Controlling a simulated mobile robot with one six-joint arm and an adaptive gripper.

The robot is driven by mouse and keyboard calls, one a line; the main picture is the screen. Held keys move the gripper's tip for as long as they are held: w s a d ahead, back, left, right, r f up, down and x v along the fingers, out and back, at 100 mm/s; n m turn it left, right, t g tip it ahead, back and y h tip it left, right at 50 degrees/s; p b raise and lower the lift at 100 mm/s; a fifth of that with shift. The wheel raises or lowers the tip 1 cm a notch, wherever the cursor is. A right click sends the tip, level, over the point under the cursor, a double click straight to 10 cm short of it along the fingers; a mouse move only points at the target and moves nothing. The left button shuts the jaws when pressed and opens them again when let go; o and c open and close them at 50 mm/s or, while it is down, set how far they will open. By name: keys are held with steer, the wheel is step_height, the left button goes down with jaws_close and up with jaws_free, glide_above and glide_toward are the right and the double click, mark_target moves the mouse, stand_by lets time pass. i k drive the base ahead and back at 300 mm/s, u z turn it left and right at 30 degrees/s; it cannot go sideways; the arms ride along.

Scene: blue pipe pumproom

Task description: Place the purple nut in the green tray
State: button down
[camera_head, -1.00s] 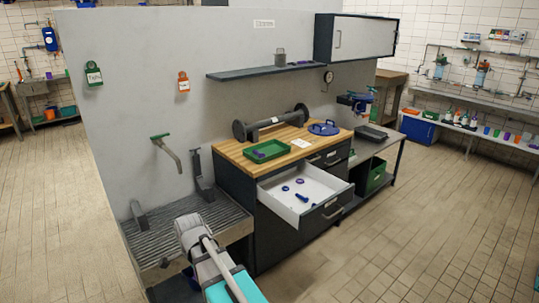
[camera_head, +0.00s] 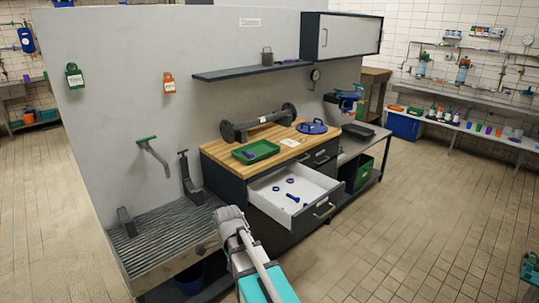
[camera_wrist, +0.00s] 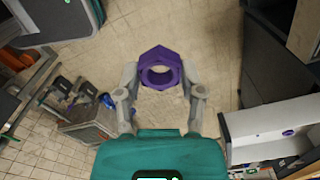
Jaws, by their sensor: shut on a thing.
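The purple nut (camera_wrist: 160,70) is a hexagonal ring. In the wrist view my gripper (camera_wrist: 160,82) is shut on it, with one finger at each side. Tiled floor shows behind and through the nut, so it is held in the air. The green tray (camera_head: 266,149) lies on the wooden worktop in the head view, with a small purple piece inside it.
The worktop (camera_head: 222,149) also bears a dark flanged pipe (camera_head: 255,126) and a blue flanged disc (camera_head: 312,127). Below, an open white drawer (camera_head: 312,182) juts out, holding blue rings and a bolt. A ribbed bench (camera_head: 160,240) stands at left.

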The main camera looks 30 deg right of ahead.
mark_target(264, 150)
steer(key=z, duration=0.65)
steer(key=i, duration=1.65)
